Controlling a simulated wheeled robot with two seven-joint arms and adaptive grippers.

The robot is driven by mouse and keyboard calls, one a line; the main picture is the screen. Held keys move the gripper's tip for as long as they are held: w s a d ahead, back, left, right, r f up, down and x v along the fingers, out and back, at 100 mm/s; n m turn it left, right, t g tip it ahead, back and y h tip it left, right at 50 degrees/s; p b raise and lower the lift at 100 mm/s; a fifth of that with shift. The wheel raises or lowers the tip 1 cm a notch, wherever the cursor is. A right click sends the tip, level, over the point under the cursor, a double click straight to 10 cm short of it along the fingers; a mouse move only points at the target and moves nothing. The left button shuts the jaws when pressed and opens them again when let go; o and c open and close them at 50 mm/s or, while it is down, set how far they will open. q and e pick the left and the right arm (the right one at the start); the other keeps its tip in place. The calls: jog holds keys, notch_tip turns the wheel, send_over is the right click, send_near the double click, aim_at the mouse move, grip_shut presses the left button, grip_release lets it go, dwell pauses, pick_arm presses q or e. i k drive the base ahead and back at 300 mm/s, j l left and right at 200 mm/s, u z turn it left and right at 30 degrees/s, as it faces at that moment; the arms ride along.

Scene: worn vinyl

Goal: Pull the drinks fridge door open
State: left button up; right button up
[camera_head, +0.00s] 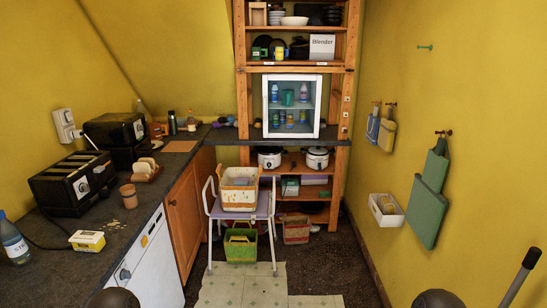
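The drinks fridge (266,106) is a small white-framed box with a glass front. It stands on the middle level of the wooden shelf unit at the far end of the room, at about counter height. Its door looks shut. Green, blue and purple bottles and cups show through the glass on two levels. I cannot make out a handle at this distance. Neither of my grippers is in view. Dark rounded parts, likely of my own arms, show at the bottom edge, far from the fridge.
A lilac-seated chair (264,208) with a basket (239,190) on it stands before the shelf unit; a green crate (241,245) is below. A counter (120,222) runs along the left. A wall bin (386,211) hangs right.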

aim_at(266, 77)
jog(key=i, duration=2)
